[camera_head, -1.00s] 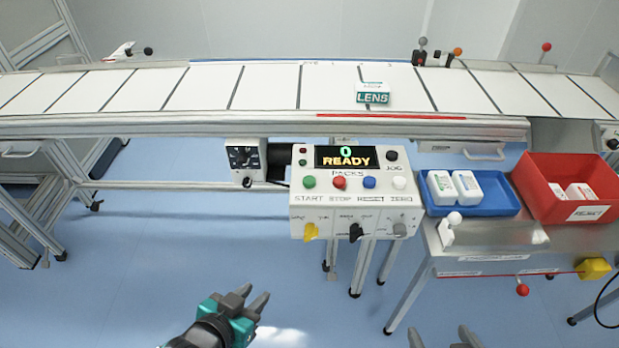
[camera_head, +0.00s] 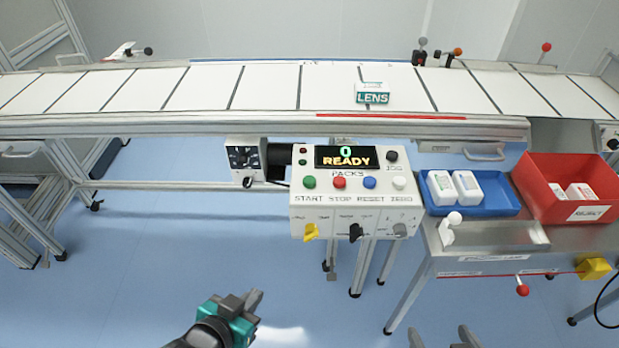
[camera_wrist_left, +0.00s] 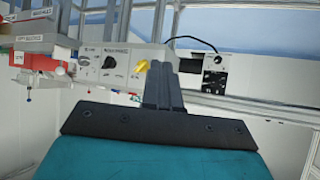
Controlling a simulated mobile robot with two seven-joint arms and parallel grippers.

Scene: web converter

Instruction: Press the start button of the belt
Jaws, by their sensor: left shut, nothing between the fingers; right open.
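The green start button (camera_head: 309,182) sits at the left of the button row on the white control box (camera_head: 297,222), above the word START. A red, a blue and a white button follow to its right. The display (camera_head: 345,157) reads 0 and READY. My left gripper (camera_head: 256,298) is shut and empty, below and to the left of the box, apart from it. In the left wrist view its shut fingers (camera_wrist_left: 162,72) overlap the box near the yellow knob (camera_wrist_left: 141,65); the green button cannot be made out there. My right gripper (camera_head: 443,338) is open at the bottom edge, only its fingertips showing.
The belt (camera_head: 265,88) runs behind the box and carries a LENS pack (camera_head: 372,93). A blue tray (camera_head: 480,207) with white bottles and a red reject bin (camera_head: 540,190) stand right. A small dial box (camera_head: 245,160) hangs left. Space before the box is clear.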

